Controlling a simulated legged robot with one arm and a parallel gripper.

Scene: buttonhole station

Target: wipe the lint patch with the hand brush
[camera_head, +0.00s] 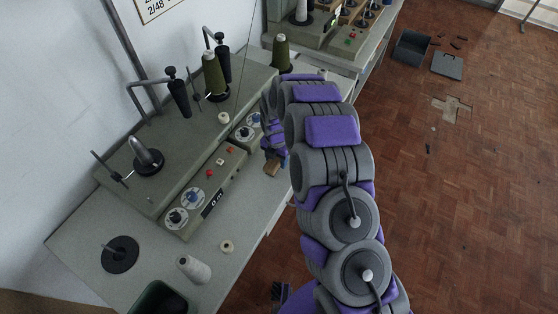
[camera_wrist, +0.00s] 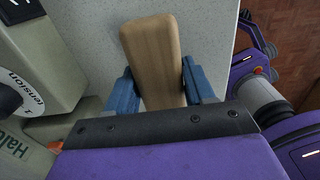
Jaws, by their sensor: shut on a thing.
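My gripper (camera_wrist: 160,92) is shut on a wooden block-like piece, the back of the hand brush (camera_wrist: 152,45), with a blue finger on each side of it. The brush points away from the wrist over the pale tabletop. In the head view a small brown end of the brush (camera_head: 272,166) shows beside my arm, near the table's right edge. Its bristles are hidden in both views. I cannot tell whether the brush touches the table. I cannot make out the lint patch in either view.
The grey machine (camera_head: 205,185) with dials and buttons stands close to the left of my gripper. An open grey box (camera_head: 410,47) is on the parquet floor.

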